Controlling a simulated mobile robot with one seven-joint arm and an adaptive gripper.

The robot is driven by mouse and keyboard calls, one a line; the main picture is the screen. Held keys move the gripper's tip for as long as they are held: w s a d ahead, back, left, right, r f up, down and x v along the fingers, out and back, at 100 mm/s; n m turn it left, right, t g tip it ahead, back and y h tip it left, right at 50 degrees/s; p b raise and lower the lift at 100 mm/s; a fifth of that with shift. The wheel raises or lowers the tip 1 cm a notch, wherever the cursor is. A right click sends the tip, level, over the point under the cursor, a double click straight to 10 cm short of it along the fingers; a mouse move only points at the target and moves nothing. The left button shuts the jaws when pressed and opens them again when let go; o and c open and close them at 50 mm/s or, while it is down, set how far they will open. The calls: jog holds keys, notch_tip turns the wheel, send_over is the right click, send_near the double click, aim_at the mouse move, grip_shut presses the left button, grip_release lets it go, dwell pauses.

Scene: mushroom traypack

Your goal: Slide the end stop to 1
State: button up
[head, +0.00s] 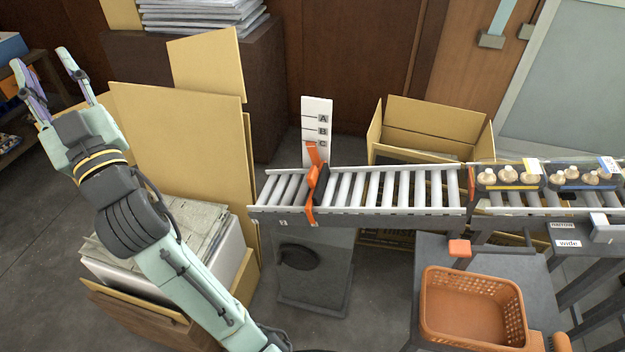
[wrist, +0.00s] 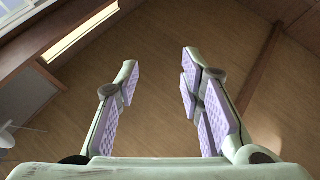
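The end stop (head: 317,184) is an orange bracket with a dark pad, sitting across the roller conveyor (head: 390,212) near its left end. A small number plate reading 2 or similar, too small to be sure, is on the conveyor's front rail below and left of the stop. My gripper (head: 66,72) is raised at the upper left, far from the end stop. In the wrist view my gripper (wrist: 158,85) has its fingers wide apart with nothing between them, pointing up at the wooden ceiling.
A white board marked A, B, C (head: 317,112) stands behind the stop. Mushroom trays (head: 508,187) sit on the right conveyor section. An orange basket (head: 440,335) is on a grey stand at front right. Cardboard boxes (head: 175,130) stand left and behind.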

jog(key=w+d+f+m+h+b, duration=0.1)
jog(key=w+d+f+m+h, duration=0.1)
jog(key=w+d+f+h, duration=0.45)
jog(key=w+d+f+m+h, duration=0.1)
jog(key=w+f+m+h, duration=0.15)
jog(key=w+f, duration=0.5)
jog(key=m+g+h+b, duration=0.3)
jog(key=m+g+h, duration=0.3)
jog(key=h, duration=0.7)
send_near(309, 177)
jog(key=x, duration=0.2)
jog(key=shift+t, duration=0.3)
jog(key=p+x, duration=0.2)
jog(key=x, duration=0.8)
jog(key=shift+w+d+f, duration=0.1)
jog(key=shift+w+f, duration=0.15)
jog(key=shift+f, duration=0.05)
jog(key=shift+c, duration=0.6)
grip_shut()
